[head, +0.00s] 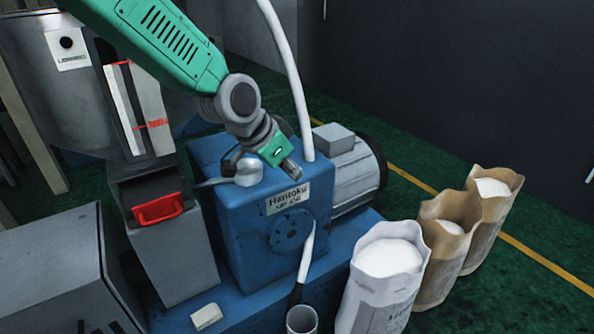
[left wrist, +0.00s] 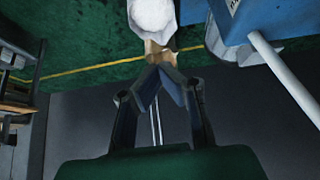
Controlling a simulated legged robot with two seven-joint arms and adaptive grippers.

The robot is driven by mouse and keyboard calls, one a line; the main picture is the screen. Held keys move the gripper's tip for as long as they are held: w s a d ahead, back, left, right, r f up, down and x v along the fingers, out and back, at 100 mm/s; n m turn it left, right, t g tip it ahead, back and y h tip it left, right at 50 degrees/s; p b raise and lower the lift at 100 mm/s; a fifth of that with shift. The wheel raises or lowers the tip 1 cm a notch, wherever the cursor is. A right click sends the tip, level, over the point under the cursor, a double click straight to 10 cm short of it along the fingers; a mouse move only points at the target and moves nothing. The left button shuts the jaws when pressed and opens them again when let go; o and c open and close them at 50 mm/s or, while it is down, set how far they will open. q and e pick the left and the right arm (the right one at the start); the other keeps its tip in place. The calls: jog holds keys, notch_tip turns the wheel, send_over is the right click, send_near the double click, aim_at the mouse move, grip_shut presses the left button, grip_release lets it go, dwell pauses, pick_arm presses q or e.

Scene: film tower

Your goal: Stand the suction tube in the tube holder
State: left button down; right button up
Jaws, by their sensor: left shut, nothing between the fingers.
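A white tube with a dark lower end (head: 306,252) leans in front of the blue machine in the head view. Its dark end meets the rim of a grey open cylinder (head: 301,320), which looks like the tube holder, at the bottom edge. I cannot tell whether the end is inside or behind the rim. My left gripper (head: 292,170) is above the blue machine, apart from this tube and higher than it. In the left wrist view its fingers (left wrist: 162,72) come together, shut and empty. My right gripper is in neither view.
The blue machine (head: 235,225) has a long white pipe (head: 290,75) rising from its top; a white tube (left wrist: 285,75) also shows in the wrist view. Open sacks (head: 381,285) of white material stand at right. A grey chute with a red handle (head: 157,209) is at left.

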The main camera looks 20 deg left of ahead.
pick_arm(q)
notch_tip(320, 180, down, 27)
jog(key=b, duration=1.3)
jog(key=shift+a, duration=0.15)
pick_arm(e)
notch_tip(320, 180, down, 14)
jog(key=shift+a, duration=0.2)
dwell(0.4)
pick_arm(q)
jog(key=shift+f+b, duration=0.1)
jog(key=shift+b, duration=0.2)
